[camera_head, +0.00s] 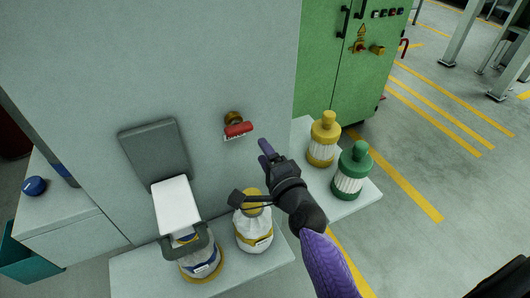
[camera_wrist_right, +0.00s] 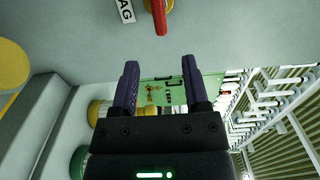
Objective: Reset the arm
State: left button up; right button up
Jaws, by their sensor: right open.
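My right arm, with its purple sleeve, comes in from the bottom right in the head view. My right gripper (camera_head: 265,150) is open in front of the grey wall, a little right of and below a red handle (camera_head: 238,130) on a brass fitting. In the right wrist view the two dark purple fingers of the gripper (camera_wrist_right: 159,68) stand apart with nothing held between them. The red handle (camera_wrist_right: 160,18) is ahead of the fingertips there, apart from them. My left gripper does not show.
A white bottle with a yellow cap (camera_head: 253,230) stands below my right wrist. A yellow bottle (camera_head: 323,140) and a green bottle (camera_head: 351,172) stand on the right ledge. A grey panel (camera_head: 155,150) and white box (camera_head: 176,205) are left. Open floor (camera_head: 450,170) lies right.

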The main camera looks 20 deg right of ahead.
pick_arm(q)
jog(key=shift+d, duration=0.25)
pick_arm(e)
jog(key=s+a+f+n+g+y, duration=0.4)
jog(key=s+a+f+n+g, duration=0.25)
jog(key=s+n, duration=0.5)
jog(key=s+d+f+n+g+h, duration=0.2)
jog(key=s+n+g, duration=0.2)
jog(key=s, duration=0.2)
jog(key=s+d+f+n+g+h, duration=0.1)
jog(key=s+d+n+g+h, duration=0.1)
jog(key=s+n+g, duration=0.35)
jog(key=s+f+m+b, duration=0.1)
jog(key=s+f+b, duration=0.1)
jog(key=f, duration=0.9)
jog(key=s+f+b, duration=0.1)
jog(key=f+b, duration=0.2)
jog(key=f, duration=0.8)
pick_arm(q)
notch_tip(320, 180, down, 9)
jog(key=b, duration=0.4)
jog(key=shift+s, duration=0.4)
pick_arm(e)
jog(key=s+d+f+g, duration=0.1)
jog(key=s+d+f, duration=0.2)
jog(key=s+f, duration=1.1)
jog(key=shift+f+h, duration=0.4)
jog(key=shift+f, duration=0.35)
